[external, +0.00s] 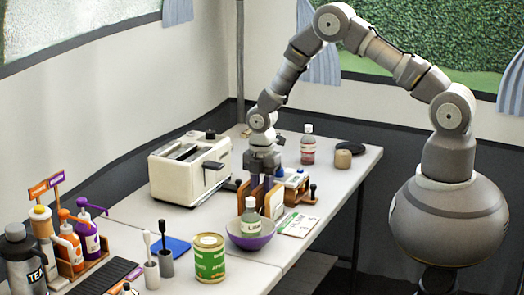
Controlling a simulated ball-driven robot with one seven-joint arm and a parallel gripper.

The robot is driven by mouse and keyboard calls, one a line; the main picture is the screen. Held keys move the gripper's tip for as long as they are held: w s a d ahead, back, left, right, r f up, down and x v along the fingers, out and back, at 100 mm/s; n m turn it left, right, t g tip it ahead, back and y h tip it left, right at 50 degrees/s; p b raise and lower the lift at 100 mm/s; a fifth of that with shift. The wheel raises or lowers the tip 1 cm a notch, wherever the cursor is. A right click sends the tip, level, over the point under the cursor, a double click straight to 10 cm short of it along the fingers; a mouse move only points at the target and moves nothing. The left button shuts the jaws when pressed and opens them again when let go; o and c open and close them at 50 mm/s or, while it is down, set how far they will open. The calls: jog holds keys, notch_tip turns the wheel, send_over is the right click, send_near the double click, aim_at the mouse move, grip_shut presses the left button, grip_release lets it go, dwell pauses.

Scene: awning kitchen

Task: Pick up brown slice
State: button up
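My gripper (262,182) points straight down at the middle of the table, just right of the toaster. Its fingers reach down among upright slices. A brown slice (243,192) stands at the left of the fingers. A paler slice with a brown edge (275,203) stands at their right. The view is too small to tell whether the fingers touch or hold a slice, or how far apart they are.
A white toaster (190,168) stands close on the left. A red-labelled bottle (308,146) and a brown jar (343,159) stand behind right. The table's right side is mostly clear.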

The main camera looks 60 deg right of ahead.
jog(key=c, duration=0.5)
